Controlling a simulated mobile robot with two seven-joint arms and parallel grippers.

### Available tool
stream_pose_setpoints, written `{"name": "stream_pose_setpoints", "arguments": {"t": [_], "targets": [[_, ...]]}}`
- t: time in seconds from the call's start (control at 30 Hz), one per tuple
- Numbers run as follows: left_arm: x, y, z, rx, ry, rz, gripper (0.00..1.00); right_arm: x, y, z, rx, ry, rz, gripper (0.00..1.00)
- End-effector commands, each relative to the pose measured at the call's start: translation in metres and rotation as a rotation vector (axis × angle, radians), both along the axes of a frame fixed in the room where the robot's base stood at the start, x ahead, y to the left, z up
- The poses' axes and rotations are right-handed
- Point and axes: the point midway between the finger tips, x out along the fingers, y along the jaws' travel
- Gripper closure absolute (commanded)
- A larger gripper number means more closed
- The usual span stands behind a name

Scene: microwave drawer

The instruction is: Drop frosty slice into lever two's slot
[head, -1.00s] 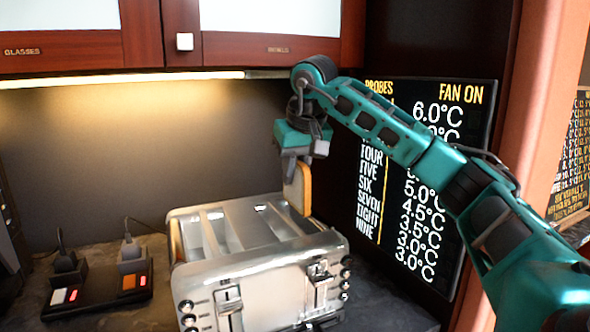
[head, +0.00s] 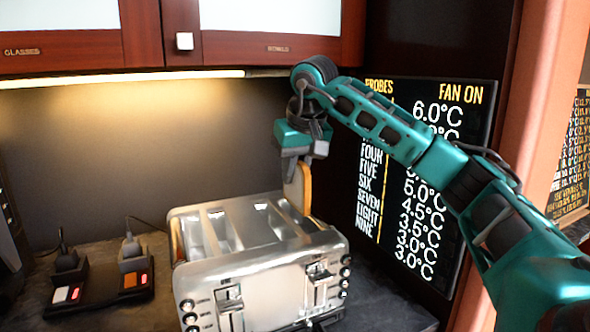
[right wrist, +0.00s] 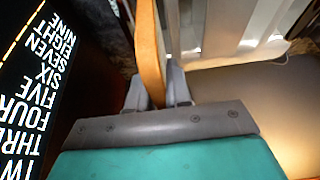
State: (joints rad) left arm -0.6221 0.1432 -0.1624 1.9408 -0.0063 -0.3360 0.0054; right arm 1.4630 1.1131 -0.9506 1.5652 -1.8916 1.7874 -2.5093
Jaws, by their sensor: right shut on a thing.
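My right gripper (head: 301,156) is shut on a tan bread slice (head: 304,190), held upright by its top edge at the toaster's far right corner. The slice also shows between the fingers in the right wrist view (right wrist: 149,48). I cannot tell whether it is frosty. The steel toaster (head: 262,268) has several long slots on top and two front levers, a left lever (head: 230,302) and a right lever (head: 319,277). The slice's lower end is near the rightmost slot; I cannot tell if it is inside. My left gripper is not in view.
A black power strip (head: 104,292) with two plugs and lit switches lies left of the toaster. A temperature board (head: 430,190) stands close behind my right arm. Wooden cabinets (head: 265,48) hang above. Some dark counter shows around the toaster.

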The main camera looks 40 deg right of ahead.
Motion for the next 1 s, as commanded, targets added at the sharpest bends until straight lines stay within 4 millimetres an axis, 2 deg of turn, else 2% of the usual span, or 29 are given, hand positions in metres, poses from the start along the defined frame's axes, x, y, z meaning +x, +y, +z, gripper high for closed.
{"name": "stream_pose_setpoints", "arguments": {"t": [1.0], "targets": [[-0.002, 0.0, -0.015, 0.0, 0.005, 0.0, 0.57, 0.0, 0.0, -0.026, 0.0, 0.0, 0.0, 1.0]]}}
